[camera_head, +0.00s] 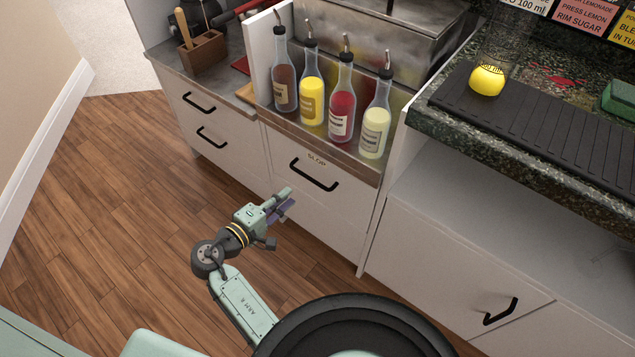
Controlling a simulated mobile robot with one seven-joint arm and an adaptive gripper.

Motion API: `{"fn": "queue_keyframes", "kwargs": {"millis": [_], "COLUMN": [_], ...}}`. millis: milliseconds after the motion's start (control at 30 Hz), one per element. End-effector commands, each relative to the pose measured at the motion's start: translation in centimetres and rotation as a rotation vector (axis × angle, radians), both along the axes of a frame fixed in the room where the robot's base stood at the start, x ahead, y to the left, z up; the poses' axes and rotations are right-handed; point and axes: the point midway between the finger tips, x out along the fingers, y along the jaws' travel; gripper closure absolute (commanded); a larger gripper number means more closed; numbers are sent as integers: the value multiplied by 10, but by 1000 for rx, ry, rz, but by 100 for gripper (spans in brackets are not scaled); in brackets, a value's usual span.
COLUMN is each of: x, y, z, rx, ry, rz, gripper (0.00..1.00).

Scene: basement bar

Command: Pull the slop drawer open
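The slop drawer (343,189) is a white front marked "SLOP" at its top edge, below the bottle rail in the middle of the head view. Its black bar handle (313,175) shows in full, and the drawer looks shut, flush with the cabinet. My gripper (287,198) is in front of the cabinet, below and left of the handle in the picture. It points up and right towards the drawer and appears apart from the handle. Its two fingers lie close side by side; whether they are parted is unclear. Nothing shows held in it.
Several pour-spout bottles (312,98) stand on the rail above the drawer. Two black-handled drawers (205,118) are to the left. A counter with a black mat (530,120) juts out at right, above a lower handled panel (455,258). Wood floor (120,190) is clear at left.

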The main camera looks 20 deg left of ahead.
Motion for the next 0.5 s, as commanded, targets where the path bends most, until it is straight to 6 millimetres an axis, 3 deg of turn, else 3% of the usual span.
{"fn": "queue_keyframes", "kwargs": {"millis": [167, 500], "x": [16, 74], "y": [-7, -28], "z": [-6, -19], "rx": [-3, -3], "ry": [-2, -1], "rz": [-7, -5], "gripper": [82, 82]}}
